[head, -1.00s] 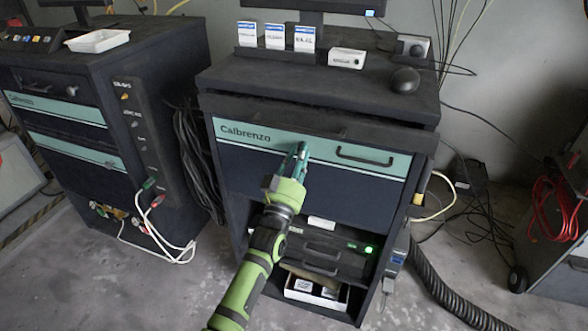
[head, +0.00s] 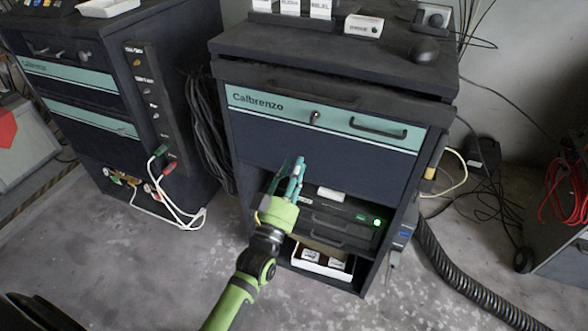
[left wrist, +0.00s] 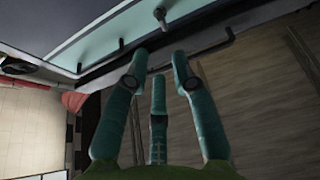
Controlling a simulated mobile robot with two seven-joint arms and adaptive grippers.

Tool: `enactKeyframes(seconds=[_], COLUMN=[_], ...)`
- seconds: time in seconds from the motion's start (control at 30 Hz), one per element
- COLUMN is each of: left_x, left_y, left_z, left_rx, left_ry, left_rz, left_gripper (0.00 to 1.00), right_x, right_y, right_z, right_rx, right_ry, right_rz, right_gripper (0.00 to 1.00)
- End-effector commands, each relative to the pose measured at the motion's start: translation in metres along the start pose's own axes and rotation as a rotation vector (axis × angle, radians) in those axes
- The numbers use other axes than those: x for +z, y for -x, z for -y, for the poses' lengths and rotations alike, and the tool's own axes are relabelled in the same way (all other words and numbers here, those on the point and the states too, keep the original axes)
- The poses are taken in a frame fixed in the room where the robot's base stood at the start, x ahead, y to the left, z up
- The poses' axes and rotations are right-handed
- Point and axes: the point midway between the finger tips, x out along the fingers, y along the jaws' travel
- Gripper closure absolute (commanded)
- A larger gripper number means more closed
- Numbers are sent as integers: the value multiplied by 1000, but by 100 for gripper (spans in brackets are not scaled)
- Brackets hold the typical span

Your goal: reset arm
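My left gripper (head: 298,168) has green-and-teal fingers and is in front of the Calbrenzo cabinet (head: 290,155), below its drawer's teal strip. In the left wrist view its three teal fingers (left wrist: 159,65) stand apart with nothing between them, so it is open and empty. A small dark knob or key (head: 315,117) sticks out of the drawer front, above and apart from the fingertips. It also shows in the left wrist view (left wrist: 160,14), beyond the fingers. My right gripper is in neither view now.
The drawer's dark handle (head: 378,128) is right of the knob. Below are an open shelf with a device with a green light (head: 345,222) and a white tray (head: 318,262). A second cabinet (head: 75,160) stands left. A corrugated hose (head: 455,275) lies on the floor at right.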

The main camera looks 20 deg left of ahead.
Motion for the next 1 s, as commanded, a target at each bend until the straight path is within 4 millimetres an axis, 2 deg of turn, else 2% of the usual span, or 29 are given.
enactKeyframes(seconds=[0.27,0.37,0.47,0.5,0.57,0.6,0.67,0.7,0.77,0.87,0.9,0.97,1.0], left_x=[5,31,82,107,146,170,204,225,253,293,306,322,331], left_y=[1,11,34,49,74,94,126,149,186,252,280,323,353], left_z=[0,-3,-7,-9,-11,-13,-15,-15,-15,-13,-12,-9,-7], left_rx=[1,11,29,37,50,59,72,80,91,107,113,122,128], left_ry=[0,-2,-6,-7,-10,-13,-19,-23,-30,-40,-45,-54,-61], left_rz=[13,81,221,292,406,481,594,669,779,962,1033,1141,1213], left_gripper=[74,74,74,74,74,74,74,74,74,74,74,74,74], right_x=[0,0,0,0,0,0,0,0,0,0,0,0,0], right_y=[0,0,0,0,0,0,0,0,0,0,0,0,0], right_z=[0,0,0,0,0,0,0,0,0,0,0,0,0], right_rx=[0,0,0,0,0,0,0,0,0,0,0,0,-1], right_ry=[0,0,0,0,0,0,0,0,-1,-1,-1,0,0], right_rz=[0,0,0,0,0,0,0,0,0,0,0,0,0], right_gripper=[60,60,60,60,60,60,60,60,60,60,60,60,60])
